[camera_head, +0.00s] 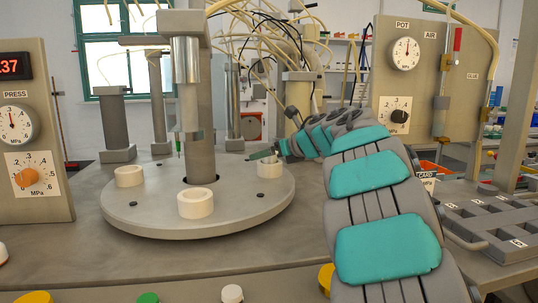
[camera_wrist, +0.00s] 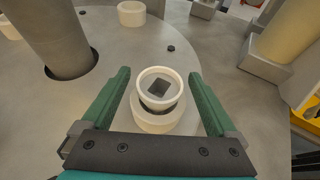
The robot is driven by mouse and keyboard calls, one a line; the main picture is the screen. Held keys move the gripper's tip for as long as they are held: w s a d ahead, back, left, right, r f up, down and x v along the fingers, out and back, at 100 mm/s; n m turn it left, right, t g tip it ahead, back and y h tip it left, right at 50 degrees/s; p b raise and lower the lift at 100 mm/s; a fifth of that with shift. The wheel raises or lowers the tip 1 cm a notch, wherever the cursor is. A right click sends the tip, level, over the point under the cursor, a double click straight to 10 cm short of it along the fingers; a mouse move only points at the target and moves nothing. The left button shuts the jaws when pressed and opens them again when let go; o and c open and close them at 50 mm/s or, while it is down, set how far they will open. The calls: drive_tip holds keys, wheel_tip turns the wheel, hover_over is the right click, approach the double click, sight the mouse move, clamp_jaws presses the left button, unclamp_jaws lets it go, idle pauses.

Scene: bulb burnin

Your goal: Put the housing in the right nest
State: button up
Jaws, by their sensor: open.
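A round grey turntable (camera_head: 245,205) carries white ring-shaped nests, including a left nest (camera_head: 129,176), a front nest (camera_head: 195,204) and a right nest (camera_head: 270,170). In the wrist view, the white cup-like housing (camera_wrist: 173,74) with a dark square inside sits at the wider white nest ring (camera_wrist: 152,124). A dark gap shows between them at the front; I cannot tell whether it is fully seated. My gripper (camera_wrist: 157,85) is open, its green fingers on either side of the housing with visible gaps. In the head view my gripper (camera_head: 262,155) is at the right nest, partly hiding it.
A thick grey column (camera_wrist: 55,35) rises from the turntable left of my gripper, with a press cylinder (camera_head: 186,60) beside it. Another nest (camera_wrist: 131,14) lies beyond. A grey post base (camera_wrist: 262,62) stands to the right. A compartment tray (camera_head: 490,225) is at the right.

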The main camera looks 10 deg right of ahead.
drive_tip(key=b+v, duration=0.1)
drive_tip(key=v, duration=1.1)
drive_tip(key=shift+b, duration=0.4)
drive_tip(key=shift+f, duration=0.1)
idle(1.4)
